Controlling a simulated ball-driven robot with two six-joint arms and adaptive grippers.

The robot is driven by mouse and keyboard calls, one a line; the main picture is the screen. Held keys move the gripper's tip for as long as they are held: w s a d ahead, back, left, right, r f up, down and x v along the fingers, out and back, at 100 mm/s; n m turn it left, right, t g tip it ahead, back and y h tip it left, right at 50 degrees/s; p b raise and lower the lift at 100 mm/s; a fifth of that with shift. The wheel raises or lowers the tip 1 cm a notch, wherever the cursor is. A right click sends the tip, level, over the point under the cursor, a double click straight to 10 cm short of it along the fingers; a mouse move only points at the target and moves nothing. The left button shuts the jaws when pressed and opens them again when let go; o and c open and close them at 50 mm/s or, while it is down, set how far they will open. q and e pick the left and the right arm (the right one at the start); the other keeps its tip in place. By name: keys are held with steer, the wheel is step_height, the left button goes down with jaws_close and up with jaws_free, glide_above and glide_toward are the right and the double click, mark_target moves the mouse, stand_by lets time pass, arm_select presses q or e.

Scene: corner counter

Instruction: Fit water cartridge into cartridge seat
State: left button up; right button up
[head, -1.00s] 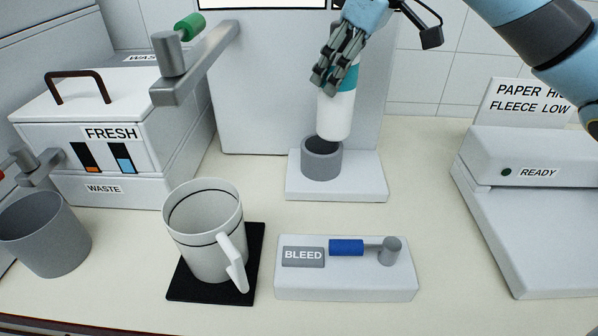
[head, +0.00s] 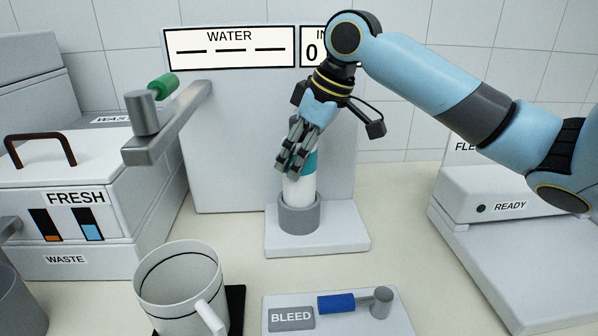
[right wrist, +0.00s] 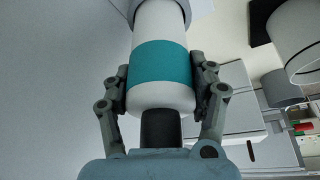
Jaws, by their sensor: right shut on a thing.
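The water cartridge (head: 299,188) is white with a teal band and stands upright, its lower end inside the grey ring of the cartridge seat (head: 300,219). How deep it sits is hidden by the ring wall. My right gripper (head: 291,165) is shut on the cartridge near its teal band. In the right wrist view the cartridge (right wrist: 158,98) lies between the two fingers, and the grey seat ring shows at its far end. My left gripper is not in view.
The seat's white base (head: 345,240) stands before a tall white panel with a WATER display (head: 230,47). A white mug (head: 180,285), a BLEED block (head: 340,310) with blue-handled lever, and a FRESH box (head: 75,200) stand nearby. A READY machine (head: 480,190) is at right.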

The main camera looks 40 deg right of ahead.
steer(key=shift+f, duration=1.4)
steer(key=shift+f, duration=0.1)
steer(key=o, duration=1.6)
steer(key=shift+p+v, duration=0.75)
steer(key=shift+v, duration=5.35)
steer(key=shift+a, duration=0.1)
